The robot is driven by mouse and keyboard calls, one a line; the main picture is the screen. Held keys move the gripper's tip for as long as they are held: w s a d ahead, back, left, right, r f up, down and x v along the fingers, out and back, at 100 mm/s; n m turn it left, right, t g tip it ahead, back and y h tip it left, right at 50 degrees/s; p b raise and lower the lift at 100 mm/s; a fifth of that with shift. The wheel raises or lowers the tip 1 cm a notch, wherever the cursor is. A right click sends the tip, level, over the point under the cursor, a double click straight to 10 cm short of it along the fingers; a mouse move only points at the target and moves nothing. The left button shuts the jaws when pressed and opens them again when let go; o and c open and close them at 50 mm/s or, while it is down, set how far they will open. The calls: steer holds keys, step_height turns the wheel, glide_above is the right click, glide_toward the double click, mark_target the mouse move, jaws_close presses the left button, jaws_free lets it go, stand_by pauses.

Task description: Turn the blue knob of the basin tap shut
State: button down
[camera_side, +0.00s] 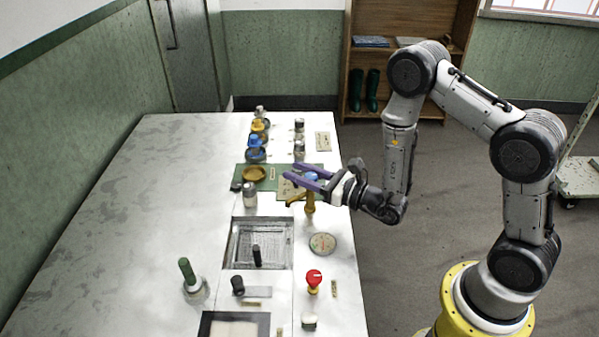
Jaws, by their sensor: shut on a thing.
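The basin tap (309,203) is brass-coloured and stands upright on the white bench, its spout pointing left. Its blue knob (312,176) is on top and only a small part shows, between the purple fingers. My gripper (309,180) reaches in from the right, level with the knob, its fingers pointing left on either side of it. It is shut on the knob. The knob's exact turn cannot be told at this size. The sunken basin (234,245) lies in front of the tap.
A round dial (322,243) and a red mushroom button (313,279) are nearer on the bench. A green-handled lever (188,271) stands at left. The bench's left side is bare.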

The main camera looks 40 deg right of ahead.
steer(key=c, duration=0.5)
jaws_free()
steer(key=shift+v, duration=6.85)
